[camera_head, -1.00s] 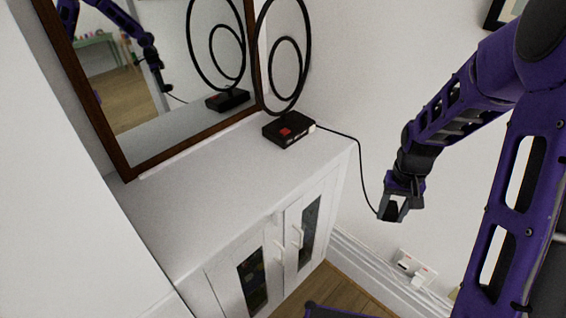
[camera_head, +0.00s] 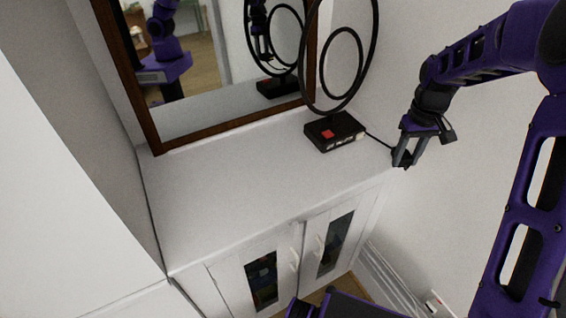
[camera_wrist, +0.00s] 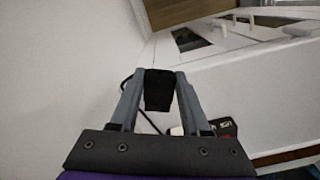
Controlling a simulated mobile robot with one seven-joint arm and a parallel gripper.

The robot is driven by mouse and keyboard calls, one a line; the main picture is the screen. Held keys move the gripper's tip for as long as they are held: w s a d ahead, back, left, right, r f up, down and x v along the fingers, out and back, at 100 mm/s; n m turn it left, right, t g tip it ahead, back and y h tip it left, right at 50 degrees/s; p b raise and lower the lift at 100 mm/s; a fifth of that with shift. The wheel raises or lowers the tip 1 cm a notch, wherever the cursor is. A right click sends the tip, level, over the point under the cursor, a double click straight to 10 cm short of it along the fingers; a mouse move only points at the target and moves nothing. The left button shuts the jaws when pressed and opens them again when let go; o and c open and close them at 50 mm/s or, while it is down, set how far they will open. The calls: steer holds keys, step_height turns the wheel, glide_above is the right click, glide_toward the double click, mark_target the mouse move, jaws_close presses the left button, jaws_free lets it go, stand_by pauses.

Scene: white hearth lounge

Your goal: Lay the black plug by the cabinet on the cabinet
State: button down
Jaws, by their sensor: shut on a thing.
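The black plug (camera_wrist: 158,90) is held between the two fingers of my gripper (camera_wrist: 160,95) in the wrist view. In the head view my gripper (camera_head: 404,160) is at the right end of the white cabinet (camera_head: 235,195), around the height of its top. The plug (camera_head: 401,157) shows there only as a small dark shape at the fingertips. A black cord (camera_head: 378,141) runs from it to the black box on the cabinet top. Whether the plug touches the cabinet edge I cannot tell.
The black box (camera_head: 322,143) with a red patch and two upright black rings (camera_head: 373,45) stands at the cabinet top's right back. A brown-framed mirror (camera_head: 225,125) is behind. The left and middle of the top are bare. A wall socket (camera_head: 437,303) is low at right.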

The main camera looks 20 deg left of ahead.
mark_target(374, 162)
steer(key=w+a+r+n, duration=0.4)
steer(key=a+r, duration=0.1)
steer(key=a, duration=0.2)
step_height(374, 162, down, 10)
steer(key=shift+w+f+b, duration=0.15)
steer(key=shift+b, duration=0.75)
steer(key=shift+f, duration=0.1)
steer(key=shift+c, duration=1.9)
jaws_free()
step_height(374, 162, up, 12)
steer(key=p, duration=0.1)
